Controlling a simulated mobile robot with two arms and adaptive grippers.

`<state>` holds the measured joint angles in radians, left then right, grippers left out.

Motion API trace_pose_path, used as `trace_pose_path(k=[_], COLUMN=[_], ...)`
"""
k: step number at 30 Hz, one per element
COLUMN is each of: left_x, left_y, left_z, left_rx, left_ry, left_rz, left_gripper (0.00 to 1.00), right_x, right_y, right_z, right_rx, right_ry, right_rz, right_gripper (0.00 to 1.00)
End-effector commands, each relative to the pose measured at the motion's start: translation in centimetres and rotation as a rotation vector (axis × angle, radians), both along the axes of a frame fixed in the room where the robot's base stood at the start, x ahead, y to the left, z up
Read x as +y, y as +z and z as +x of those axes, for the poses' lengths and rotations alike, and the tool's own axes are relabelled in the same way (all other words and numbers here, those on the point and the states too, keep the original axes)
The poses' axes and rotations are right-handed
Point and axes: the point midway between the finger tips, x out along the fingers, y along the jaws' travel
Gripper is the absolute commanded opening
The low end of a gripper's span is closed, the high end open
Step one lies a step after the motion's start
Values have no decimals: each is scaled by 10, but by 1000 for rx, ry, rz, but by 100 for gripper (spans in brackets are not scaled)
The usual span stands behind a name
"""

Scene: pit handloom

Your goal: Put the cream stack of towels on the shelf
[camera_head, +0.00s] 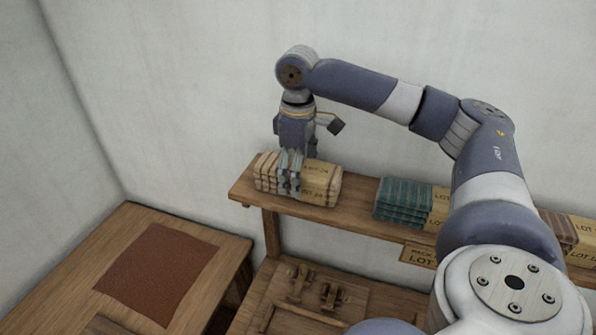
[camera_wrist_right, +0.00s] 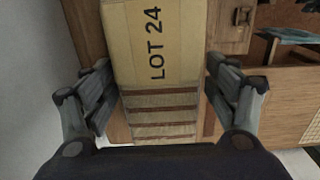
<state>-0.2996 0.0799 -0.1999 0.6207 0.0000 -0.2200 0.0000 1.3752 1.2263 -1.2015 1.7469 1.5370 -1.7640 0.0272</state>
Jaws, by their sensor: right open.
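The cream stack of towels (camera_head: 322,184), with brown stripes and a tan "LOT 24" band, sits at the left end of the wooden shelf (camera_head: 340,217). My right gripper (camera_head: 289,186) points down at the stack, its fingers over the striped part. In the right wrist view the stack (camera_wrist_right: 162,115) lies between the two open fingers (camera_wrist_right: 158,92), with a narrow gap on each side. The stack looks level on the shelf. My left gripper is not in view.
A teal stack (camera_head: 402,202) stands farther right on the shelf, and a brown striped stack (camera_head: 557,230) beyond it, partly behind my arm. A wall rises behind the shelf. Below left is a wooden table (camera_head: 232,250) with a red-brown mat (camera_head: 158,273).

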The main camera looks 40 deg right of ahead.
Motion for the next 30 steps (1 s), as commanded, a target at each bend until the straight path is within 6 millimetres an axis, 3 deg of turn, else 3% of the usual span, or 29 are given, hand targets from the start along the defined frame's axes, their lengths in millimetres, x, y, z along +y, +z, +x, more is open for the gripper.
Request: trace_pose_path(k=[8, 14, 18, 21, 30], left_x=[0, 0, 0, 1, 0], left_y=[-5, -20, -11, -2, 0], left_z=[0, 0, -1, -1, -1], left_rx=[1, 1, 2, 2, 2], left_ry=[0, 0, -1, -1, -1], left_rz=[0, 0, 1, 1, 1], left_gripper=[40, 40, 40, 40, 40], right_x=[1, 1, 0, 0, 0], right_y=[11, 50, 89, 104, 121], right_z=[1, 2, 1, 0, 0], right_rx=[-4, -8, -4, -4, -1], right_ry=[0, 1, 0, 0, 1], right_rz=[1, 3, 0, 0, 0], right_gripper=[80, 80, 80, 80, 80])
